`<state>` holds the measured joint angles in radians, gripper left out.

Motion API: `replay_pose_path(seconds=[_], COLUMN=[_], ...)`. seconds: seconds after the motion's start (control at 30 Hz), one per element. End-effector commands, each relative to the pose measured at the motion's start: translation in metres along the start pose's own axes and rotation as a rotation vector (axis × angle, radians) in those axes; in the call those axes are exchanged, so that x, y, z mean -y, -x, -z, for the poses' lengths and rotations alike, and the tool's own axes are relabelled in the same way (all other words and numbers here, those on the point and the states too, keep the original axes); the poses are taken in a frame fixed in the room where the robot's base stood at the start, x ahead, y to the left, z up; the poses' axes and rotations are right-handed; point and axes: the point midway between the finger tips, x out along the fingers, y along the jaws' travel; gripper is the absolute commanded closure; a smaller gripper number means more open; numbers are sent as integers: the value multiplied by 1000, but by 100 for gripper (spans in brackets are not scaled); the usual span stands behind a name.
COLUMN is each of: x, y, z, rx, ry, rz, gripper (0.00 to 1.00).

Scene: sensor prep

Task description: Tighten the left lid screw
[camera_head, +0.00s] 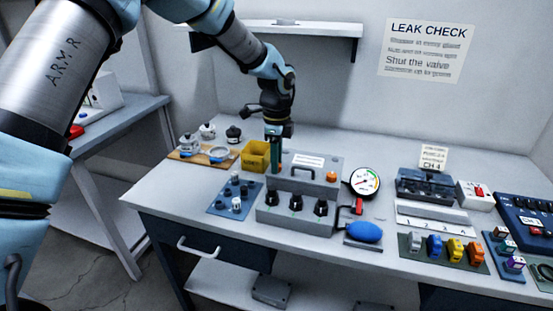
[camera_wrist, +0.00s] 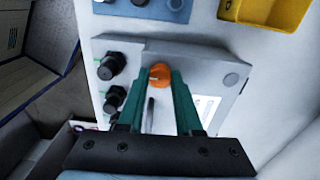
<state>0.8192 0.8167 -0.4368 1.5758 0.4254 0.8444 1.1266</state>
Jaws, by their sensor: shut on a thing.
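The grey box (camera_head: 303,187) stands on the bench with a lid, a dark handle (camera_head: 308,172) and black glands along its front. The right lid screw (camera_head: 331,176) is orange and stands apart from my arm. My gripper (camera_head: 276,168) points down at the left end of the lid. In the wrist view, the green fingers of my gripper (camera_wrist: 160,80) are closed around the orange left lid screw (camera_wrist: 160,72), one on each side. The screw's top shows between the fingertips; its lower part is hidden. In the head view the fingers largely hide it.
A yellow bin (camera_head: 255,156) stands close behind and left of my gripper. A blue mat (camera_head: 222,207) with small fittings lies left of the box. A pressure gauge (camera_head: 365,181) and a blue bulb (camera_head: 365,231) are at right. A shelf (camera_head: 300,28) hangs above.

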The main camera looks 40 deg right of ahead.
Motion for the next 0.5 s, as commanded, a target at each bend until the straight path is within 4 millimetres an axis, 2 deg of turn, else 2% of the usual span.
replay_pose_path(seconds=[0.5], x=[0], y=[0], z=[0], rx=[-1], ry=[-40], rz=[1], gripper=[100])
